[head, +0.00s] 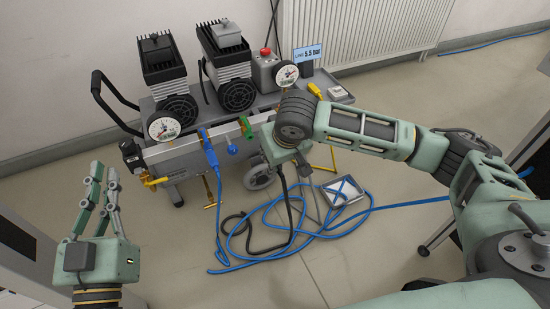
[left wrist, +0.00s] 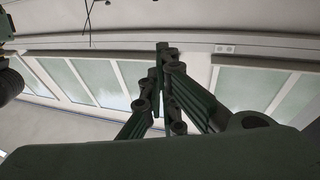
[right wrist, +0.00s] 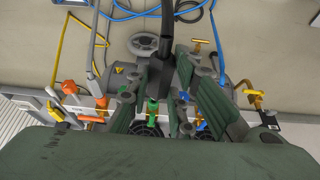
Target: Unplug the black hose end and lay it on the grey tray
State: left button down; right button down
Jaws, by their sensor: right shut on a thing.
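The black hose (head: 284,187) runs down from my right gripper (head: 272,138) to the floor, where it loops. My right gripper is shut on the black hose end (right wrist: 156,74), at the front of the compressor. A green coupling (right wrist: 152,104) lies just past the hose end; I cannot tell whether the two are joined. The green coupling also shows in the head view (head: 246,128). The grey tray (head: 335,203) stands low to the right, with a blue thing lying across it. My left gripper (head: 105,170) is empty and looks open, at the lower left, away from the compressor.
The compressor (head: 180,151) carries two motors, gauges and a red button. A blue hose (head: 211,155) is attached at its front and tangles on the floor with the black one. A blue coupling (head: 232,149) sits between blue hose and green coupling. Floor at lower left is clear.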

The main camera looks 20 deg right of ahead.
pick_arm(q)
jog(key=shift+w+f+g, duration=0.2)
jog(key=shift+f+g, duration=0.2)
jog(key=shift+f, duration=0.1)
pick_arm(e)
jog(key=shift+s, duration=0.15)
pick_arm(q)
jog(key=shift+f, duration=0.25)
jog(key=shift+a+f, duration=0.1)
pick_arm(e)
jog(key=shift+s, duration=0.1)
pick_arm(q)
jog(key=shift+f+g, duration=0.3)
jog(key=shift+g, duration=0.1)
jog(key=shift+f+p, duration=0.3)
pick_arm(e)
jog(key=shift+s, duration=0.1)
pick_arm(q)
jog(key=shift+f, duration=0.1)
jog(key=shift+a+f+g, duration=0.1)
jog(key=shift+f+g, duration=0.2)
pick_arm(e)
jog(key=shift+s, duration=0.1)
pick_arm(q)
jog(key=shift+f+y, duration=0.4)
jog(key=shift+y, duration=0.1)
pick_arm(e)
jog(key=shift+s, duration=0.1)
